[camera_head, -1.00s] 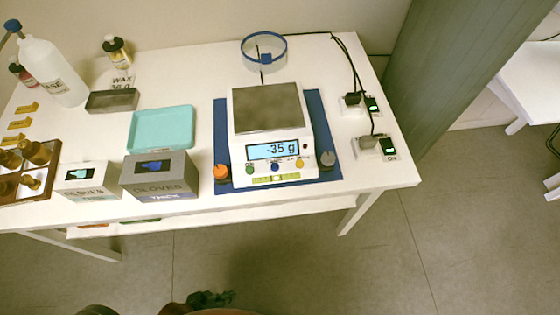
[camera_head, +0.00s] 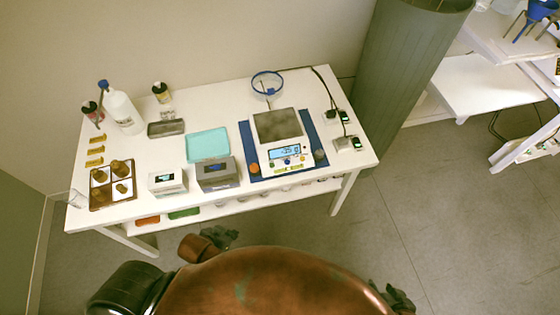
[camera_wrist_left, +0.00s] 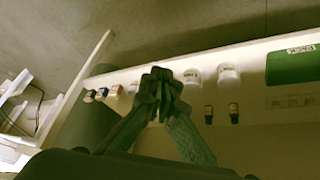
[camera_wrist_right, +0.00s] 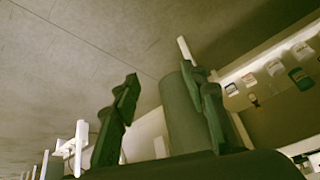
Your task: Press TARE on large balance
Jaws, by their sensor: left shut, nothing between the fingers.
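The large balance (camera_head: 277,139) stands on a blue mat (camera_head: 310,120) on the right part of the white table, with a bare metal pan on top. Its lit blue display faces me, with small coloured buttons below it; their labels are too small to read. My left gripper (camera_head: 224,237) is in front of the table, well short of the balance. In the left wrist view its fingers (camera_wrist_left: 160,84) are together and hold nothing. My right gripper (camera_head: 396,298) is low at the right, far from the balance. In the right wrist view its fingers (camera_wrist_right: 165,95) are apart and empty.
A grey column (camera_head: 410,70) rises beyond the table.

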